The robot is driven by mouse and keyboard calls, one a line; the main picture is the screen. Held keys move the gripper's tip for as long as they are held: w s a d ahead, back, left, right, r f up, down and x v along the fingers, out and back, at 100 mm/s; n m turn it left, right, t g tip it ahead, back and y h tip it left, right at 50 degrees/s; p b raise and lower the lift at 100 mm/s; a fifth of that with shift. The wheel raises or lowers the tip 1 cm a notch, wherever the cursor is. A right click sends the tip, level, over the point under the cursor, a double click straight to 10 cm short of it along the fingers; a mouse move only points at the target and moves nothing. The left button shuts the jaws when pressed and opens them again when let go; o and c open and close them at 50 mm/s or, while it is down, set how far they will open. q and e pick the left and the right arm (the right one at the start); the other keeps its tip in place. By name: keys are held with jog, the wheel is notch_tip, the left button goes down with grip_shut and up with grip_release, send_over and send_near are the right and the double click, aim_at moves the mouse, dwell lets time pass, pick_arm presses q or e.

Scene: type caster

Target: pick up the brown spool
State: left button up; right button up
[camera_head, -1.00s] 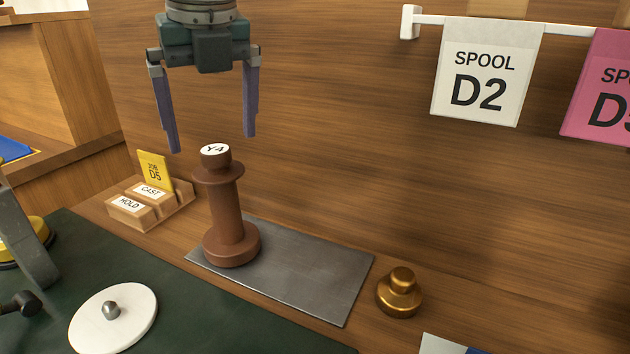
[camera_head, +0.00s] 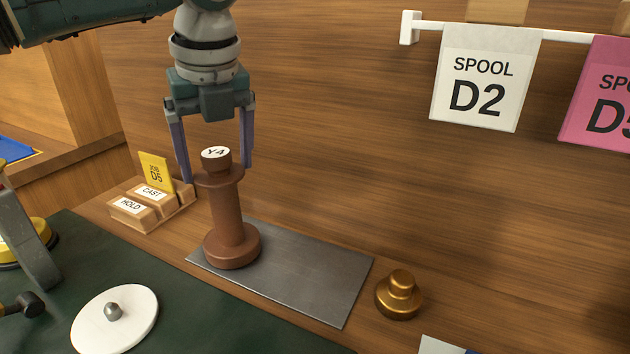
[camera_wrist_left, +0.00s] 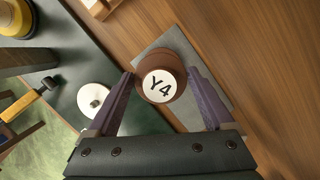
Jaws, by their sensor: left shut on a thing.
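The brown spool (camera_head: 228,222) stands upright on the left end of a grey metal plate, with a white "Y4" label on its top knob. My left gripper (camera_head: 217,175) reaches down over it from above, its two purple fingers on either side of the upper part, shut on the spool. In the left wrist view the spool's labelled top (camera_wrist_left: 160,84) sits between the fingers. The spool's base still rests on the plate. My right gripper is not in view.
The grey plate (camera_head: 300,275) is bare right of the spool. A brass knobbed weight (camera_head: 399,295) stands beyond it. A wooden card holder (camera_head: 150,205) is close on the left. A white disc (camera_head: 115,318) lies on the dark green mat. A wooden panel rises behind.

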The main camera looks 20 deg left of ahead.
pick_arm(q)
grip_shut()
jog(key=shift+r, duration=0.1)
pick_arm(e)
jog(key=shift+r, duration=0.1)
